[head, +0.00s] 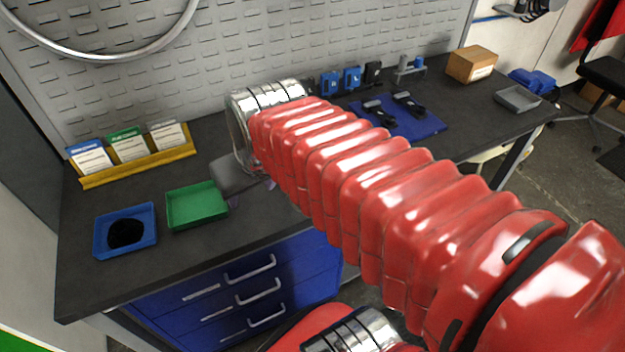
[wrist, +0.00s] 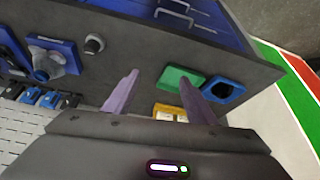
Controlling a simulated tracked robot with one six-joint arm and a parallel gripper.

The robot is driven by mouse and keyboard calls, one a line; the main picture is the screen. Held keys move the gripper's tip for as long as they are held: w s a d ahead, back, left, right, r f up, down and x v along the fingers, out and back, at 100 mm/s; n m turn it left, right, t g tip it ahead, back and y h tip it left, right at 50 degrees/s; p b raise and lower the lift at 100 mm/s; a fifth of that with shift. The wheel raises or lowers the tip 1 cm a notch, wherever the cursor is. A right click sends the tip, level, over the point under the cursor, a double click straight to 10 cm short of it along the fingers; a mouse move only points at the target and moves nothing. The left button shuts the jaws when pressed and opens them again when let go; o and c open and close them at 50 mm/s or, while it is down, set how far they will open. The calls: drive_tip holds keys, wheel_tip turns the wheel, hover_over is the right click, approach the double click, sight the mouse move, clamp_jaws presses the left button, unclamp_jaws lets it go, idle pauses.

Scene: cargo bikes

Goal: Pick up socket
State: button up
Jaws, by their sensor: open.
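A small dark cylindrical piece, which looks like the socket (wrist: 94,44), stands on the bench top in the wrist view, to the left of my gripper's fingers and apart from them. In the head view I cannot see it; my red arm covers that part of the bench. My gripper (wrist: 159,76) is open, with two purple fingers spread and nothing between them. In the head view the gripper (head: 252,194) is partly hidden by my arm, above the bench just right of the green tray.
A green tray (head: 197,205), a blue tray (head: 125,230) with dark contents and a yellow card holder (head: 138,168) occupy the left. A blue mat (head: 425,128) with tools lies right of my arm. A cardboard box (head: 470,65) stands farther right. A pegboard (head: 270,45) rises behind.

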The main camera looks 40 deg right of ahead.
drive_tip(key=w+d+f+m, duration=0.1)
drive_tip(key=d+f+m, duration=0.1)
drive_tip(key=d, duration=0.7)
drive_tip(key=w+d+f+m+g+h, duration=0.1)
drive_tip(key=d+m, duration=0.1)
drive_tip(key=d, duration=0.8)
drive_tip(key=shift+f, duration=0.4)
drive_tip(key=shift+d, duration=0.1)
drive_tip(key=shift+x, duration=4.3)
drive_tip(key=shift+x, duration=2.6)
drive_tip(key=shift+s, duration=0.15)
drive_tip(key=shift+c, duration=0.6)
drive_tip(key=c, duration=1.1)
